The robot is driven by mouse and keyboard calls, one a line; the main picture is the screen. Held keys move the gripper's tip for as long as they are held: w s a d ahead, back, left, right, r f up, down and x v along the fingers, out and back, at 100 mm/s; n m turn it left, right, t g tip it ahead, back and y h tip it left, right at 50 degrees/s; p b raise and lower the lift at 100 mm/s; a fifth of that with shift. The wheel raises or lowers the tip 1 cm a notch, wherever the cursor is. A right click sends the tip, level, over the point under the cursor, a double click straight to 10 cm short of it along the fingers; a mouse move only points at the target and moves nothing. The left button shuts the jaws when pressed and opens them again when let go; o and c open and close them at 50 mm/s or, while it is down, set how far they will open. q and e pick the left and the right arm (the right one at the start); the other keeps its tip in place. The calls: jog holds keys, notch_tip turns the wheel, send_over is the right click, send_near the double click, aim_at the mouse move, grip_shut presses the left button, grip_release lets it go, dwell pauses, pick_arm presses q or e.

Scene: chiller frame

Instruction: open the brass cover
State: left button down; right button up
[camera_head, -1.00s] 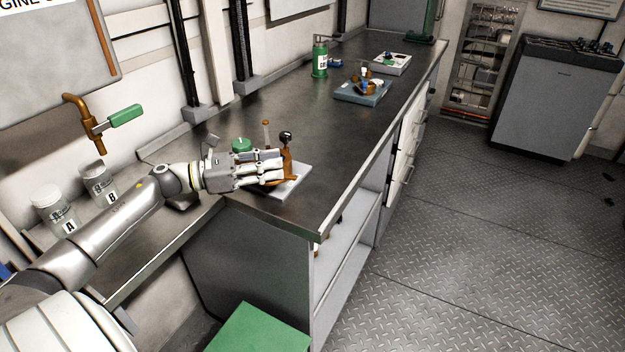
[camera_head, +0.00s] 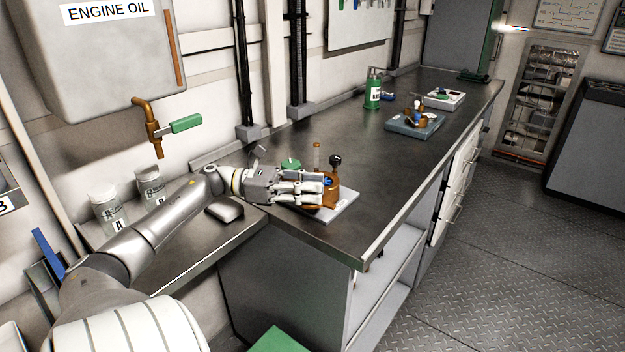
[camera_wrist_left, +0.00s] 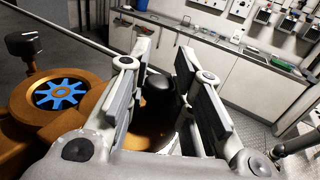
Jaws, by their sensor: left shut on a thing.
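A brass housing (camera_head: 332,199) stands on a light plate (camera_head: 340,210) near the bench's front corner, with a black knob (camera_head: 336,160) on top. In the left wrist view the housing (camera_wrist_left: 25,105) is at the left, with a blue finned wheel (camera_wrist_left: 60,93) exposed in its round opening. My left gripper (camera_head: 318,188) is beside the housing, shut on the brass cover (camera_wrist_left: 150,133). The cover lies between the fingers, below a dark rounded knob (camera_wrist_left: 158,85), apart from the blue wheel. The fingers hide much of the cover.
Behind the gripper is a green cap (camera_head: 290,163). Further along the bench stand a blue-grey tray (camera_head: 400,128) with parts, a green bottle (camera_head: 373,92) and a white tray (camera_head: 455,101). Jars A (camera_head: 110,212) and B (camera_head: 149,186) stand at left. The middle bench is clear.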

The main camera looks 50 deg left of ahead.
pick_arm(q)
jog(key=c, duration=1.3)
grip_release()
jog(key=shift+a, duration=0.1)
jog(key=v, duration=0.7)
jog(key=shift+s+a, duration=0.15)
jog(key=shift+s, duration=0.05)
jog(key=shift+f, duration=0.1)
